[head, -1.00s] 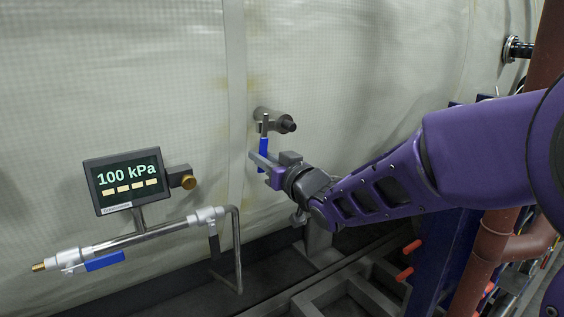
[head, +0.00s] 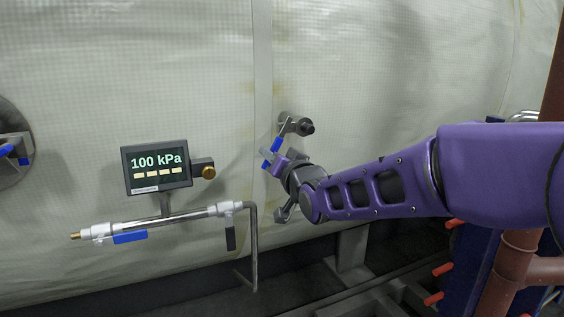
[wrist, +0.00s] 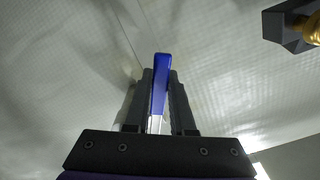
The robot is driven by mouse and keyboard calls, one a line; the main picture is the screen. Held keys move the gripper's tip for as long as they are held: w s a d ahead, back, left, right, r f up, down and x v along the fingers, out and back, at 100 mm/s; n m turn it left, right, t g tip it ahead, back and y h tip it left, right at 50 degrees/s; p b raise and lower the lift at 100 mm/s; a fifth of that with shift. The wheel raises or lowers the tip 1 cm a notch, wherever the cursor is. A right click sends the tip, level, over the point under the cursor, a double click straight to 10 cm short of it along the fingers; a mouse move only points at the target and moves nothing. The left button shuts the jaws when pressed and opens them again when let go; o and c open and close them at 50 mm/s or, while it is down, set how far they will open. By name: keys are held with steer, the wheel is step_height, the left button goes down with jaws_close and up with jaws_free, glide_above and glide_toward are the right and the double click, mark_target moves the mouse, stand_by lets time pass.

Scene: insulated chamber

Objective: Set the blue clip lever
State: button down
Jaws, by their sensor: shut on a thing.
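The blue clip lever (head: 276,146) hangs from a grey metal fitting (head: 294,125) on the pale insulated wall. It slants down and to the left. My gripper (head: 271,157) is shut on the lever, with blue showing above and below the fingers. In the wrist view the blue lever (wrist: 160,85) stands between the two dark fingers of my gripper (wrist: 160,95), its tip past their ends. The fingers hide part of the lever in the head view.
A gauge display (head: 157,166) reading 100 kPa, with a brass knob (head: 208,172), stands left of my gripper. Below it runs a pipe (head: 180,219) with another blue handle (head: 130,237). A round fitting (head: 12,148) with blue parts is at the far left. Brown pipes (head: 510,255) stand at right.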

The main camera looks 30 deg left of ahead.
steer(key=m, duration=0.1)
steer(key=s+a+r+m+b, duration=0.1)
steer(key=m, duration=0.1)
steer(key=shift+r, duration=0.1)
steer(key=shift+s+a+r+m+b, duration=0.25)
steer(key=shift+r+m+b, duration=0.35)
steer(key=shift+m, duration=0.9)
steer(key=shift+s+a+r+m+b, duration=0.1)
steer(key=shift+s+r+m+b, duration=0.2)
steer(key=shift+r+m, duration=0.9)
steer(key=shift+s+a+r+m+b, duration=0.2)
steer(key=shift+r+m+b, duration=0.25)
steer(key=shift+m, duration=1.35)
steer(key=shift+r, duration=0.15)
steer(key=c, duration=0.8)
jaws_free()
steer(key=shift+o, duration=0.2)
